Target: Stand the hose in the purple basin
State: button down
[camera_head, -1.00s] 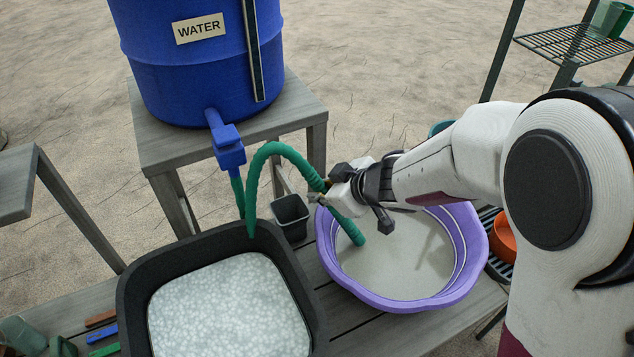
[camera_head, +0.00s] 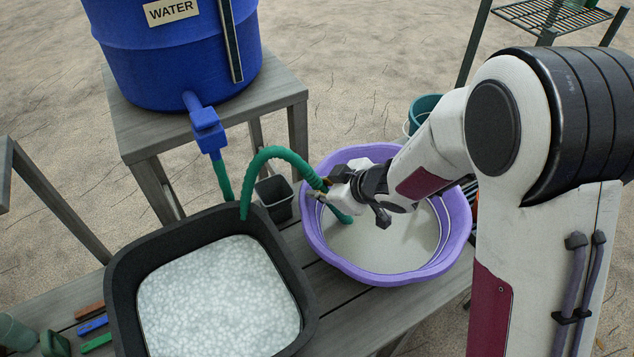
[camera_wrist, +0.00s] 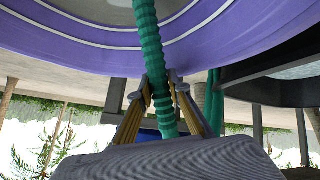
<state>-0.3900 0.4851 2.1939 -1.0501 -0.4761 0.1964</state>
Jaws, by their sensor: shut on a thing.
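The green hose (camera_head: 281,153) runs from the blue tap on the water barrel, arches up over the black tub's rim, and comes down to the purple basin (camera_head: 453,233). Its free end hangs over the basin's inside at the left; I cannot tell whether it touches the bottom. My gripper (camera_head: 322,190) is shut on the hose near that end, above the basin's left rim. In the wrist view the ribbed hose (camera_wrist: 152,50) passes between my two fingers (camera_wrist: 160,90), with the purple basin (camera_wrist: 215,35) behind it.
A black tub (camera_head: 130,275) with pale, speckled contents stands left of the basin. A small dark pot (camera_head: 276,199) is between them. The blue water barrel (camera_head: 170,55) stands on a grey table behind. A teal bucket (camera_head: 424,105) is behind the basin. Small coloured tools lie at the front left.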

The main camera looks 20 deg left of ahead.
jog(key=shift+d+f, duration=0.1)
jog(key=shift+f, duration=0.05)
jog(key=c, duration=1.8)
grip_release()
jog(key=shift+o, duration=0.2)
jog(key=o, duration=0.8)
jog(key=r+v, duration=0.1)
jog(key=v, duration=0.9)
jog(key=shift+w+a, duration=0.25)
jog(key=shift+r, duration=0.15)
